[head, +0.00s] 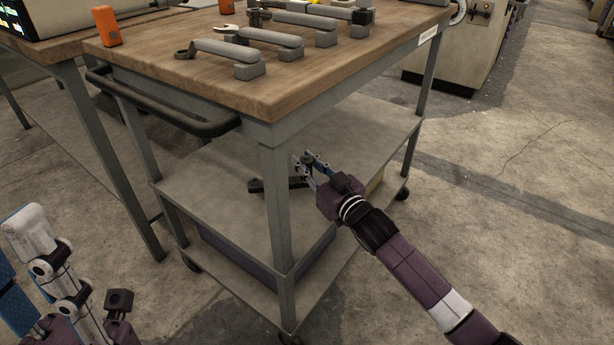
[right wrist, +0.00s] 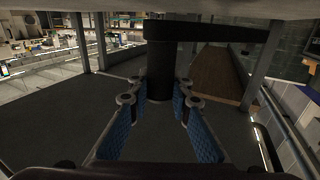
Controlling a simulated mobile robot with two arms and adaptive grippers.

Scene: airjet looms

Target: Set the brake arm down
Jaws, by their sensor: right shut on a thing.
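My right gripper (head: 308,165) is at the cart's middle shelf (head: 215,205), below the tabletop. It is shut on the dark brake arm (head: 268,185), which reaches left from the fingers over the shelf. In the right wrist view a dark upright cylinder of the brake arm (right wrist: 160,75) stands between the blue finger pads, with a flat bar (right wrist: 210,32) across its top. I cannot tell whether the brake arm touches the shelf. My left gripper (head: 50,285) is at the bottom left, partly cut off, away from the cart; its opening is unclear.
The cart's wooden top (head: 140,60) holds several grey lever-like parts (head: 225,55) and an orange block (head: 107,26). A front corner leg (head: 277,215) and a dark handle (head: 165,110) stand near the shelf opening. A lower shelf holds a dark box. Concrete floor is clear to the right.

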